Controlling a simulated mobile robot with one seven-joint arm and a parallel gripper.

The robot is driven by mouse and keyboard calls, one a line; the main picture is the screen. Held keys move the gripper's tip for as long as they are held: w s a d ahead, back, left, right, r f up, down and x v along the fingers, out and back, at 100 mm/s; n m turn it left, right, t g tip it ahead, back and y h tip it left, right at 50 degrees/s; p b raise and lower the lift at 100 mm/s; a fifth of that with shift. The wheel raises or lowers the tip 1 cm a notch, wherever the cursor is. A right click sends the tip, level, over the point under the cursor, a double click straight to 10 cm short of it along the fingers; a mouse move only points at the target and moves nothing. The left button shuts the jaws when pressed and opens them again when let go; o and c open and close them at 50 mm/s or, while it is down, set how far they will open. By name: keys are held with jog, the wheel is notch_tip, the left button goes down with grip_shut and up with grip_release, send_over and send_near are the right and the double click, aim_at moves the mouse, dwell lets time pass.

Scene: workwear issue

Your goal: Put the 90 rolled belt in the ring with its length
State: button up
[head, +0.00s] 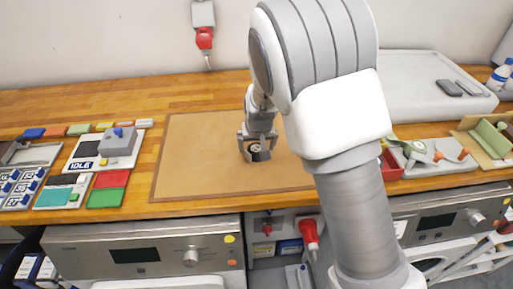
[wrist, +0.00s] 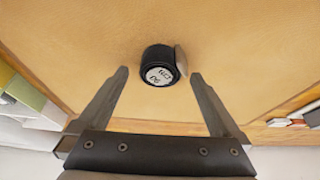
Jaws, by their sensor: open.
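A black rolled belt (wrist: 153,60) with a white round label reading 90 sits on the tan mat. A grey metal piece, likely its buckle, shows at its right side in the wrist view. The belt also shows in the head view (head: 260,155). My gripper (wrist: 160,75) is open, with its fingertips on either side of the belt in the picture and gaps to both. In the head view my gripper (head: 257,153) is low over the mat at the belt. I cannot make out any ring marked with a length.
The belt lies on a tan mat (head: 200,150) on the wooden counter. Left are a grey device (head: 118,142), coloured pads and a tray of blue-and-white labelled pieces (head: 18,188). Right are a red bin (head: 391,168), a grey tray (head: 405,75) and a green-and-tan box (head: 490,136). My arm hides part of the mat.

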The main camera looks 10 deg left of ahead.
jog(key=v, duration=1)
jog(key=shift+p, duration=0.3)
